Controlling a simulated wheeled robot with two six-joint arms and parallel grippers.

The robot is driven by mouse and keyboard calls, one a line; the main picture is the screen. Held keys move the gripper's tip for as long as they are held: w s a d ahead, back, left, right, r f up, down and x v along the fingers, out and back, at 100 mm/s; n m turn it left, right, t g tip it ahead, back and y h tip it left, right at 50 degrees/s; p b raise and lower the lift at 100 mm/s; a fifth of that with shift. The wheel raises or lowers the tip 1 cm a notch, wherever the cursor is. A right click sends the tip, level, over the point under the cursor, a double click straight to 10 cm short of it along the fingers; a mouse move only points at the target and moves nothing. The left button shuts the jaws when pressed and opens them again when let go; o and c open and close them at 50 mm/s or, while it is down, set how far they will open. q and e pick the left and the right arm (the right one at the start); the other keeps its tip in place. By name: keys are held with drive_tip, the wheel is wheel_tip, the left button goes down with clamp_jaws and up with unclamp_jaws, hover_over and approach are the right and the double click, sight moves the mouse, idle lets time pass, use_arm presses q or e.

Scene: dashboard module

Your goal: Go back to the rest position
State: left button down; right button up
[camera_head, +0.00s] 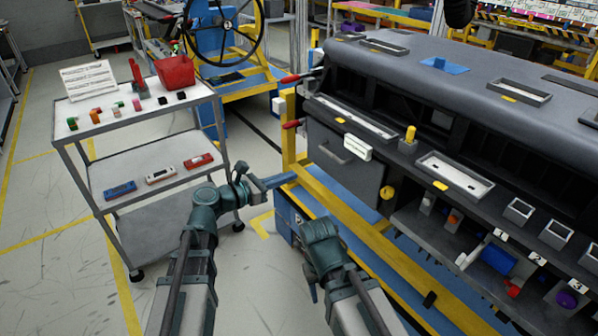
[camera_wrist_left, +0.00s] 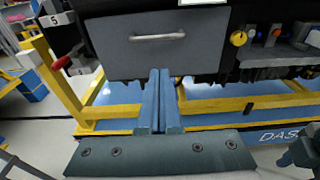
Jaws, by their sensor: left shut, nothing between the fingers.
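My left gripper (camera_head: 282,181) reaches in front of the dashboard module, its narrow blue-grey fingers together and empty. In the left wrist view the left gripper (camera_wrist_left: 159,72) shows its two fingers side by side, pointing at the lower edge of a grey drawer front (camera_wrist_left: 150,48) with a silver handle. I cannot tell how close the fingertips are to it.
The dashboard module (camera_head: 420,80) stands on a yellow frame (camera_head: 380,250) at right. A grey trolley (camera_head: 140,120) at left holds small coloured parts, a red bin (camera_head: 175,72) and several items on its middle shelf. A steering wheel (camera_head: 222,30) stands behind. Floor between trolley and frame is clear.

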use_arm(q)
drive_tip(key=shift+s+a, duration=0.25)
drive_tip(key=shift+a, duration=0.1)
drive_tip(key=s+a+f+m+g+y, duration=0.1)
drive_tip(key=s+f+m+g+y, duration=0.6)
drive_tip(key=f+m, duration=0.65)
drive_tip(key=s+a+f+m+g+y, duration=0.2)
drive_tip(key=s+a+f+m+y, duration=0.5)
drive_tip(key=a+m, duration=0.4)
drive_tip(key=s+d+r+m+g+y, duration=0.1)
drive_tip(key=s+d+m, duration=0.4)
drive_tip(key=s+d, duration=0.45)
wheel_tip(320, 180, up, 18)
drive_tip(key=w+p, duration=0.2)
drive_tip(key=p, duration=1.6)
drive_tip(key=shift+d+r, duration=0.15)
drive_tip(key=shift+d, duration=0.3)
